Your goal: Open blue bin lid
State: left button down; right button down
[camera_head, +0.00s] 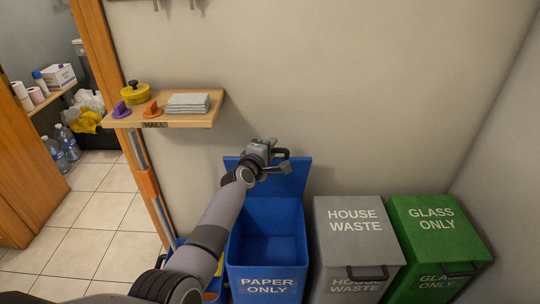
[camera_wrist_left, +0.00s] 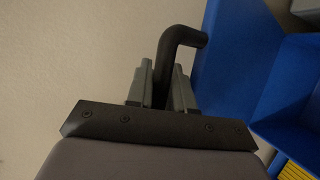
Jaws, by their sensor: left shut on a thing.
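The blue bin (camera_head: 267,245), marked "PAPER ONLY", stands below the wall shelf and its inside shows empty in the head view. Its blue lid (camera_head: 292,180) is up, standing roughly upright at the back of the bin near the wall. My left gripper (camera_head: 270,160) is at the top of the raised lid. In the left wrist view my left gripper (camera_wrist_left: 162,85) is shut on the black lid handle (camera_wrist_left: 180,42), with a finger on either side of it. The blue lid (camera_wrist_left: 232,60) is at the right there. My right gripper is not in view.
A grey "HOUSE WASTE" bin (camera_head: 355,245) and a green "GLASS ONLY" bin (camera_head: 435,240) stand to the right, both with lids shut. A wooden shelf (camera_head: 190,119) with a yellow pot (camera_head: 135,93) and a grey stack (camera_head: 187,103) is above left. Tiled floor is free at left.

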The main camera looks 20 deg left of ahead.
pick_arm(q)
jog(key=shift+w+a+r, duration=0.2)
jog(key=shift+w, duration=0.5)
jog(key=shift+w+a+r, duration=0.2)
jog(key=shift+w, duration=0.45)
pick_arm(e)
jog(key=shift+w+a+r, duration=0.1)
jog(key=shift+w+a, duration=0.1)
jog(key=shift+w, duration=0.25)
pick_arm(q)
jog(key=c, duration=1.4)
grip_release()
jog(key=shift+f, duration=0.1)
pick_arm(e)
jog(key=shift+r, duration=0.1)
